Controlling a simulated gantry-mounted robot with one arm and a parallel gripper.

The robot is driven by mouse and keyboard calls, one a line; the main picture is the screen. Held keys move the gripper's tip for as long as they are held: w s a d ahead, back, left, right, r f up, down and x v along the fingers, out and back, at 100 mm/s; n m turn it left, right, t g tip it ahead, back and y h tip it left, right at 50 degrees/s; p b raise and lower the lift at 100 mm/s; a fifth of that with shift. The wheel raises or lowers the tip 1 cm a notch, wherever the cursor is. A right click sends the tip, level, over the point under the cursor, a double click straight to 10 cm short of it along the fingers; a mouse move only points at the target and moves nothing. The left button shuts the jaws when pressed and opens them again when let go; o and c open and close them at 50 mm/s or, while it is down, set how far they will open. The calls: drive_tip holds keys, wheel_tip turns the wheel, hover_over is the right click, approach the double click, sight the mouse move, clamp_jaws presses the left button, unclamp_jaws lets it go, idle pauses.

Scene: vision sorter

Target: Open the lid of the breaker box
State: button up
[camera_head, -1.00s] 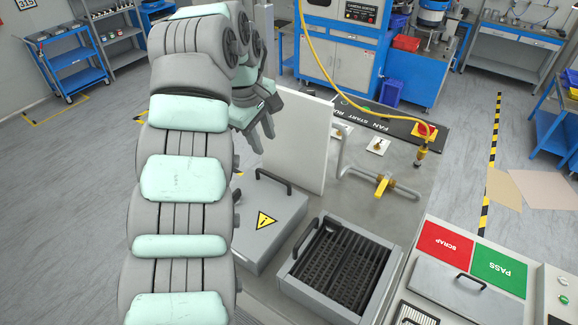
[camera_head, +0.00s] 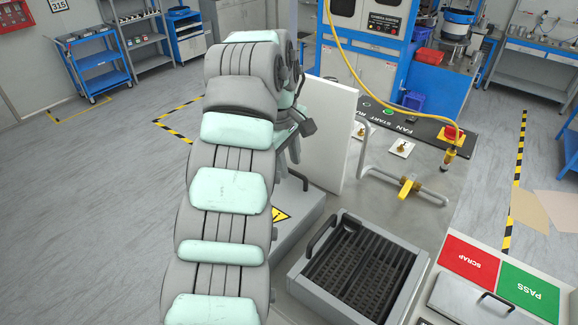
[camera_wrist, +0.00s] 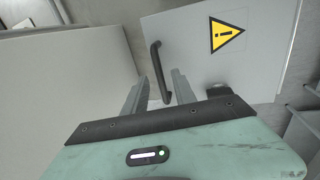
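The breaker box (camera_head: 304,228) is a low grey box with a flat lid, a yellow warning triangle (camera_head: 281,214) and a black bar handle (camera_head: 299,179). My arm covers its left part in the head view. In the wrist view the lid (camera_wrist: 270,62) is at the upper right, with its handle (camera_wrist: 160,68) beside the triangle. My gripper (camera_head: 288,157) is above the lid's far edge near the handle. In the wrist view my gripper (camera_wrist: 159,77) is open, its two fingers appearing on either side of the handle's near end. Contact is not visible.
A white upright panel (camera_head: 328,130) stands right behind the box, close to my gripper. A grey bin with a dark ribbed inside (camera_head: 358,265) is to the right. A bent pipe with a yellow valve (camera_head: 408,187) and a FAN START RUN panel (camera_head: 408,121) lie beyond.

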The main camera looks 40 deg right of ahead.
drive_tip(key=shift+f, duration=0.35)
clamp_jaws()
idle(1.3)
